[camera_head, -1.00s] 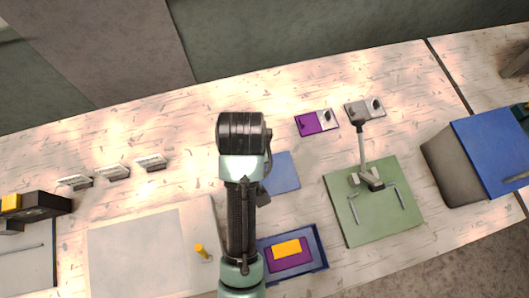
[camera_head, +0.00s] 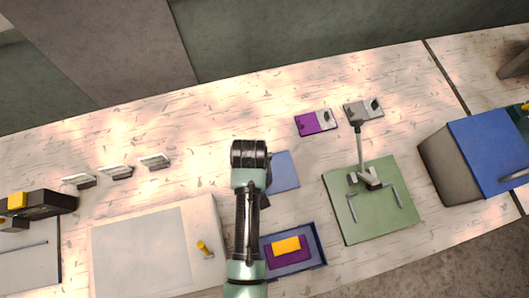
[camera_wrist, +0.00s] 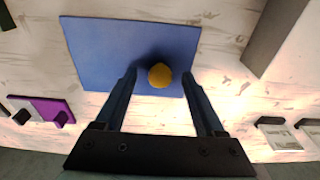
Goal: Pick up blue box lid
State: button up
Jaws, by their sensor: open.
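The blue box lid (camera_wrist: 105,50) is a flat blue plate with a round orange knob (camera_wrist: 160,76) in the wrist view. In the head view the lid (camera_head: 285,172) lies on the table, partly hidden behind my arm; its knob is hidden there. My gripper (camera_wrist: 159,80) is open, its two dark fingers reaching over the lid with the knob between the tips. I see a gap on each side of the knob; finger height above the lid is hard to tell. A shallow blue box (camera_head: 318,262) with purple and orange pieces sits below the lid in the head view.
A green board (camera_head: 345,222) with a lever stands right of the blue box. A purple-and-grey plate (camera_head: 312,123) lies behind. A large blue-topped block (camera_head: 485,150) is far right. A pale board (camera_head: 150,250) and small metal pieces (camera_head: 116,172) are left.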

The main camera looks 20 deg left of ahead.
grip_shut()
dwell(0.3)
jog(key=shift+r, duration=0.15)
